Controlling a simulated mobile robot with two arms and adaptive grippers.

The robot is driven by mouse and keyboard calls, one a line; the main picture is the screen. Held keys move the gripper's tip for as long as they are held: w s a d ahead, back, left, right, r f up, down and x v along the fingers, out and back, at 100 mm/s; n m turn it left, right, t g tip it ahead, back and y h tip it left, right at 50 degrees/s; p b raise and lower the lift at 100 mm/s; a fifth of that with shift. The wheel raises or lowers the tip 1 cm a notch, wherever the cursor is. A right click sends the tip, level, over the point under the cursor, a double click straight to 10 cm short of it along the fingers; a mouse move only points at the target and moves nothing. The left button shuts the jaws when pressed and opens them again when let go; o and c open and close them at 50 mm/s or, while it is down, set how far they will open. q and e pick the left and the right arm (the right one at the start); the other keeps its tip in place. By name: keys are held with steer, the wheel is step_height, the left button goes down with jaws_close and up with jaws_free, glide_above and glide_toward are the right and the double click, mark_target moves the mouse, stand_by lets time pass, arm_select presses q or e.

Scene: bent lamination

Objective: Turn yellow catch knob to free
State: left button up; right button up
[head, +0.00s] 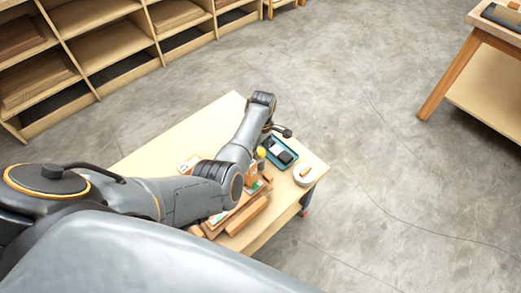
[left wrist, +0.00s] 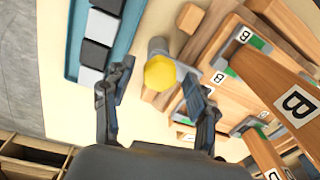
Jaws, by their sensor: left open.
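The yellow knob (left wrist: 160,72) is a round yellow cap on a grey fitting, beside a wooden fixture (left wrist: 235,70) with green pieces and plates marked B. In the left wrist view, my left gripper (left wrist: 157,78) is open. One finger is left of the knob and the other is right of it, close to the fixture's edge. I cannot tell whether either finger touches the knob. In the head view the knob (head: 261,153) shows small beside my left gripper (head: 281,131). My arm hides part of the fixture there. My right gripper is not in view.
A blue tray (head: 286,162) with black and white blocks lies beside the knob. A large wooden part marked B (left wrist: 285,95) rises close to the right finger. Shelves (head: 125,45) stand behind.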

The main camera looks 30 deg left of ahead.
arm_select(q)
steer(key=c, duration=1.2)
steer(key=shift+o, duration=0.3)
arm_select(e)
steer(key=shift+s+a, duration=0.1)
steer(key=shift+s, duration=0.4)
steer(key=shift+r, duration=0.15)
arm_select(q)
steer(key=shift+r+m+p, duration=0.1)
steer(key=shift+m+p, duration=0.8)
steer(key=shift+m, duration=0.4)
steer(key=m+p, duration=0.2)
steer(key=m, duration=0.3)
steer(key=m+p, duration=0.1)
steer(key=m, duration=0.4)
steer(key=shift+s+m+p, duration=0.1)
steer(key=shift+m+p, duration=0.25)
steer(key=shift+m, duration=0.05)
steer(key=shift+m+t+p, duration=0.3)
steer(key=shift+m+p, duration=0.1)
steer(key=shift+m, duration=1.9)
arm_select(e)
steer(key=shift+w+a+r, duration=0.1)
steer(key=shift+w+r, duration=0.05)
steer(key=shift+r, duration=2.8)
